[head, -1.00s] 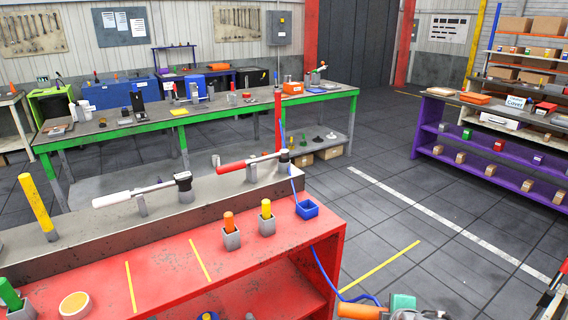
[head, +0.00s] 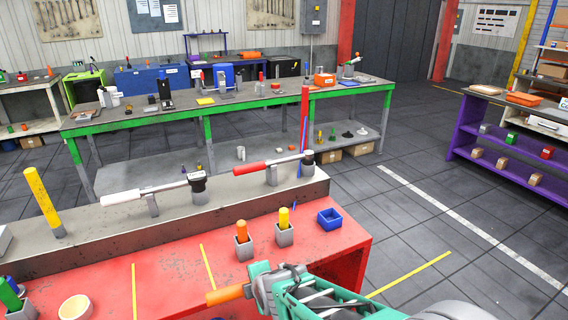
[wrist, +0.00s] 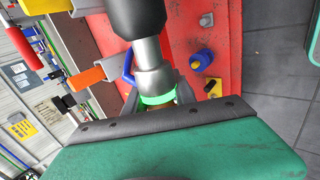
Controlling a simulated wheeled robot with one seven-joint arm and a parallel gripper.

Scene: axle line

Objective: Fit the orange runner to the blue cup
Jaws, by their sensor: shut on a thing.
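My gripper (head: 268,290), in green and black, is shut on an orange-ended tool, which appears to be the orange runner (head: 226,295). Its orange end sticks out to the left, in front of the red bench. In the wrist view a black and silver cylinder (wrist: 150,55) with a green ring runs to the fingers (wrist: 160,105); it seems part of the held tool. The grip itself is mostly hidden.
Grey holders with an orange peg (head: 241,232) and a yellow peg (head: 284,218) stand left of the blue cup. Behind them, white-handled (head: 150,192) and red-handled (head: 268,164) wrenches rest on a raised ledge. Open floor (head: 440,235) lies to the right.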

